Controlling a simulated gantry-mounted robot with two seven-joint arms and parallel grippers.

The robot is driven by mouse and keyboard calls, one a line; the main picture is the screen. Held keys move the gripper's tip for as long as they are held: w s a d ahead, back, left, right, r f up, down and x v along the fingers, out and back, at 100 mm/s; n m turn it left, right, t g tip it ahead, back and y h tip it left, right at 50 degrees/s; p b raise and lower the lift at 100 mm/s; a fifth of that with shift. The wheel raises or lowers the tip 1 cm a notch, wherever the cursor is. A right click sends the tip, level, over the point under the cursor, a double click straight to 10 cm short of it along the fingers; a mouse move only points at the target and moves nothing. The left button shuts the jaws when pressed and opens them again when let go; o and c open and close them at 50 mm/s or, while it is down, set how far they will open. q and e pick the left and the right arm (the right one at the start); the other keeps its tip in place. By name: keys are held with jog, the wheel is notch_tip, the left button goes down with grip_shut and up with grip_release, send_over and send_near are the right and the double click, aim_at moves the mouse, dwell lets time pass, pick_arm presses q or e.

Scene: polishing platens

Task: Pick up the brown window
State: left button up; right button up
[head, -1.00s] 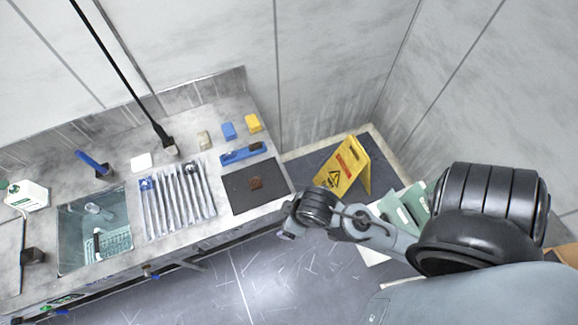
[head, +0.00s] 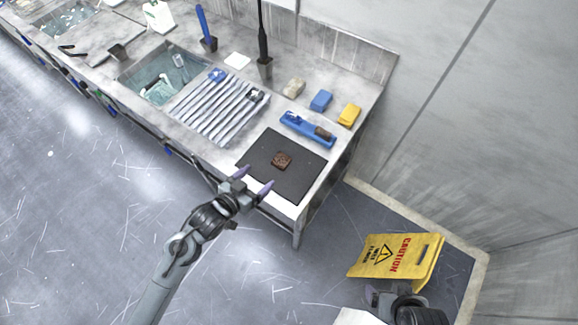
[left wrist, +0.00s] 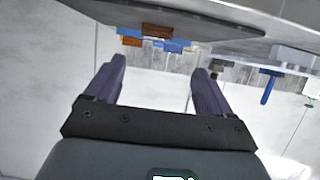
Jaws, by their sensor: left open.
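The brown window (head: 282,160) is a small dark brown square lying flat on a black mat (head: 262,150) at the near right part of the counter. In the left wrist view, a brown piece (left wrist: 157,31) that looks like it shows between and beyond the fingers. My left gripper (head: 256,180) is open and empty at the mat's front edge, short of the brown window and not touching it. Its two spread fingers also show in the left wrist view (left wrist: 159,66). Part of my right arm shows at the bottom right; its finger state is unclear.
A blue tray (head: 308,130) and beige (head: 293,88), blue (head: 321,101) and yellow (head: 349,115) blocks lie behind the mat. Wrapped tools (head: 218,108) and a sink (head: 150,80) are to the left.

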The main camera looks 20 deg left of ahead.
pick_arm(q)
send_near(282, 159)
jog(key=shift+x, duration=1.1)
jog(key=shift+w+f, duration=0.2)
jog(key=shift+w, duration=0.05)
jog(key=shift+b+x, duration=0.55)
jog(key=shift+x, duration=1.85)
jog(key=shift+d+f, duration=0.1)
pick_arm(e)
jog(key=shift+d+f, duration=0.5)
jog(key=shift+f, duration=0.15)
pick_arm(q)
jog(key=c, duration=1.2)
jog(key=shift+s, duration=0.1)
